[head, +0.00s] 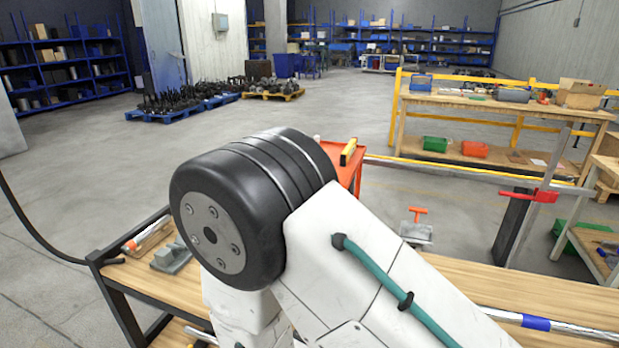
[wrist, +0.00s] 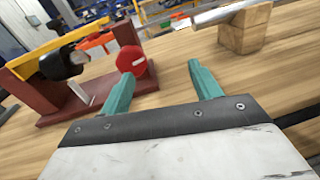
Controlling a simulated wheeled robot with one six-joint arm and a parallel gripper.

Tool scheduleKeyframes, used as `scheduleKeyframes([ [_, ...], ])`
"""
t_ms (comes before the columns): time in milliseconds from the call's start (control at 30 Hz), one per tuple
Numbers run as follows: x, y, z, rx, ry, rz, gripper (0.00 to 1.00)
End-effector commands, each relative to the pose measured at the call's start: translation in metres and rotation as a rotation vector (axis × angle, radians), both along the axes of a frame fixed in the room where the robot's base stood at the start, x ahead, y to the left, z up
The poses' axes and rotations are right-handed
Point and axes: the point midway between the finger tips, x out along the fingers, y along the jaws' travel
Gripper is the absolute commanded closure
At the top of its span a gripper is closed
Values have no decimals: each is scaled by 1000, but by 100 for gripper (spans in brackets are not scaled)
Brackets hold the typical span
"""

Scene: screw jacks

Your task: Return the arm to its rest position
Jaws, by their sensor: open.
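My gripper (wrist: 158,84) shows in the wrist view as two teal fingers on a dark plate. They are spread apart with nothing between them. They are above a wooden bench top (wrist: 182,64). Just beyond the left fingertip is a round red part (wrist: 131,60) on a dark red stand (wrist: 35,100); I cannot tell whether they touch. In the head view my own white arm with its black joint fills the middle and hides part of the bench (head: 560,290). The gripper is not visible there.
In the wrist view a wooden block (wrist: 245,32) supports a metal rod (wrist: 222,14). In the head view a small jack with an orange handle (head: 417,228), a red clamp (head: 528,196) and a pipe with a blue band (head: 536,323) are around the bench. Open floor (head: 90,170) lies beyond.

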Motion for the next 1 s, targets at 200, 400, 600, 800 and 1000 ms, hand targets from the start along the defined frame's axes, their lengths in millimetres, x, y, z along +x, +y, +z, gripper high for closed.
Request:
scheduleKeyframes([
  [200, -25, -59, 39, 104, 12, -353, 37],
  [400, -52, -111, 83, 294, 2, -715, 37],
  [600, -90, -152, 124, 563, -14, -1094, 37],
  [800, -125, -172, 158, 868, -41, -1413, 37],
  [1000, -152, -180, 191, 1202, -89, -1661, 37],
])
